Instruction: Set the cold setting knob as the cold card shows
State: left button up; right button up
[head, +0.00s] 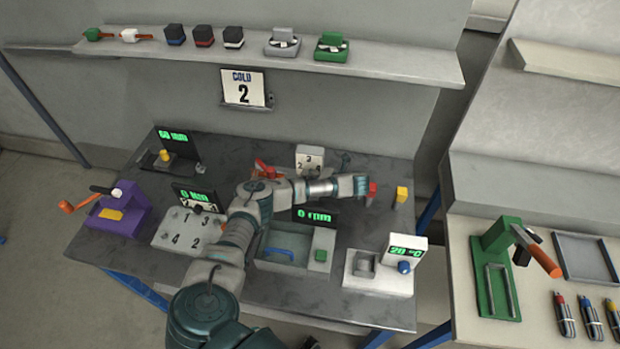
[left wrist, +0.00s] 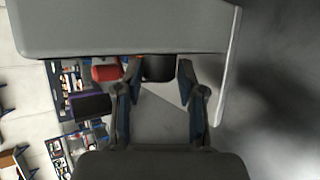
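The cold card (head: 243,88), white with "COLD 2", stands upright on the back wall below the shelf. A white box with a numbered face (head: 310,158) stands at the back of the table; a 2 and a 3 can be made out. I cannot tell where its knob points. My left gripper (head: 361,186) is in front and to the right of this box, beside a red piece (head: 372,190). In the left wrist view its fingers (left wrist: 160,85) are apart with nothing gripped. My right gripper is out of view.
A yellow block (head: 401,195) stands right of the gripper. A white unit (head: 380,278) with a 20 °C display and blue knob is at the front right. A purple device (head: 115,212) is left.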

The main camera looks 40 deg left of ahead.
pick_arm(q)
jog(key=shift+o, duration=1.1)
jog(key=shift+f, duration=0.1)
jog(key=shift+d, duration=0.2)
jog(key=v, duration=1.1)
jog(key=shift+d, duration=0.35)
jog(key=shift+w, duration=0.15)
